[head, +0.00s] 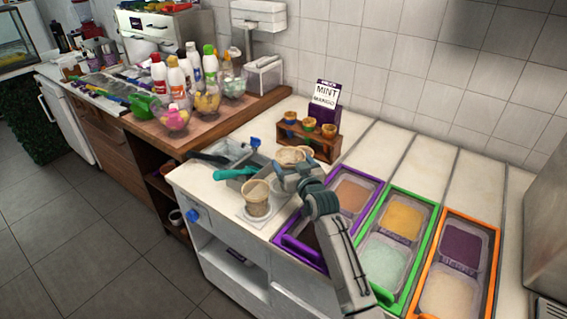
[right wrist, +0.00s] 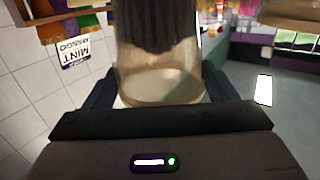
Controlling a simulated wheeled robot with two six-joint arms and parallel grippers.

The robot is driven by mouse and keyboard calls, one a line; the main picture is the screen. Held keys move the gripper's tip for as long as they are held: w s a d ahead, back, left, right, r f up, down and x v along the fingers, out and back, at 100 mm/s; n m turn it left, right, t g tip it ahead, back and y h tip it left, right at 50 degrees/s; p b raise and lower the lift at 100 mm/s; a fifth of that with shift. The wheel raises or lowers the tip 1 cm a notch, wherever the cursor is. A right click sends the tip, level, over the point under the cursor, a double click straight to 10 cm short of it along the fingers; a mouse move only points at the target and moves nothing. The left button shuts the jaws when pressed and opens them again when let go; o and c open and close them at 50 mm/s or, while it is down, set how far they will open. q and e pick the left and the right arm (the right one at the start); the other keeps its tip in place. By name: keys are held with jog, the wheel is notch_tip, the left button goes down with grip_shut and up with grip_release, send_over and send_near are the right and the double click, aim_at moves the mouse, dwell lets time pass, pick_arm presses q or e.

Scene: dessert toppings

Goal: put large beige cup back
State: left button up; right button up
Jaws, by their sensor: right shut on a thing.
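My right gripper (head: 286,174) is shut on a beige cup (head: 291,155), whose pale round rim shows just beyond the fingers at the back of the white counter. In the right wrist view the held cup (right wrist: 160,90) is see-through and beige, between the two dark fingers; a dark ribbed shape shows at its upper part, and I cannot tell what it is. A second beige cup (head: 257,198) stands upright on a white square pad, left of my right gripper and apart from it. My left gripper is not in view.
A metal tray (head: 228,152) with teal-handled tools lies to the left. A wooden cone holder (head: 322,146) and a mint sign (head: 326,95) stand behind. Purple (head: 372,187), green (head: 429,215) and orange (head: 487,222) framed topping bins lie to the right.

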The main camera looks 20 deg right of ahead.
aim_at(282, 154)
jog(key=w, duration=0.2)
jog(key=w+a, duration=0.1)
jog(key=shift+w+a+p, duration=0.15)
jog(key=shift+w+p, duration=0.15)
jog(key=shift+w, duration=0.1)
jog(key=shift+w+f, duration=0.1)
jog(key=shift+f, duration=0.1)
notch_tip(282, 154, down, 3)
jog(key=shift+f+p, duration=0.2)
jog(key=shift+p, duration=0.2)
jog(key=o, duration=1.4)
jog(key=shift+c, duration=0.2)
jog(key=s+b, duration=0.2)
jog(key=s, duration=1)
jog(key=shift+d+r, duration=0.3)
jog(key=shift+d, duration=0.1)
